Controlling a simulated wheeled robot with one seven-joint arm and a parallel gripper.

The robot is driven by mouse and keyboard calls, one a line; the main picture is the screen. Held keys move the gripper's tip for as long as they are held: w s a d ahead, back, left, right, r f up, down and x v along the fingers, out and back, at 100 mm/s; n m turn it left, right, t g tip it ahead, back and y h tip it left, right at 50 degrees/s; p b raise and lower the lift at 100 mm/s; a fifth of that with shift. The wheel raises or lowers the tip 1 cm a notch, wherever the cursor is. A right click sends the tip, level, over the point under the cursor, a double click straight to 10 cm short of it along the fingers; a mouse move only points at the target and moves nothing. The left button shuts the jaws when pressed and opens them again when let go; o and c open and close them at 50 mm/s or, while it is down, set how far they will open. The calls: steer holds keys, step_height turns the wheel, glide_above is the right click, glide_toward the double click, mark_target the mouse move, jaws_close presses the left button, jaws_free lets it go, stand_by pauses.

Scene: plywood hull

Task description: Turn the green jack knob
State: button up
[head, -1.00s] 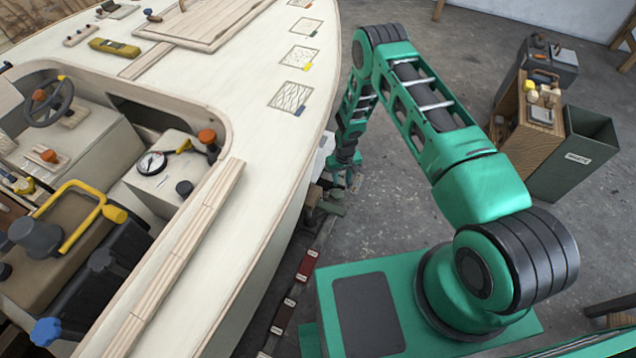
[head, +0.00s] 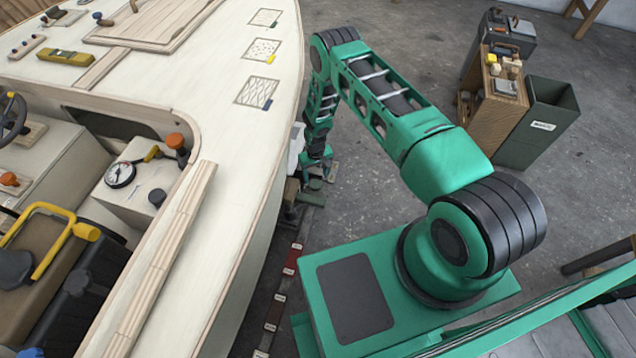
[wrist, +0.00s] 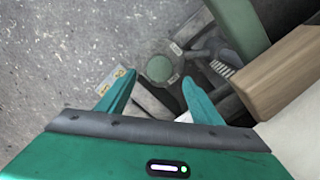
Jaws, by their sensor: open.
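The round green jack knob (wrist: 158,68) shows in the wrist view, on top of a dark greenish-grey housing just beyond my fingertips. My gripper (wrist: 158,78) is open and empty. Its two teal fingers reach towards the knob, one to each side of it in the picture. I cannot tell how far the tips are from the knob. In the head view my arm reaches down to the floor beside the hull, and my gripper there is too small and covered to make out clearly.
The pale plywood hull (head: 225,190) runs along the left. Labelled red and dark blocks (head: 289,272) lie along the hull. A waste bin (head: 545,125) stands at back right.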

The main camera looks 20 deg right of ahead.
mark_target(316, 184)
steer(key=shift+f, duration=3.15)
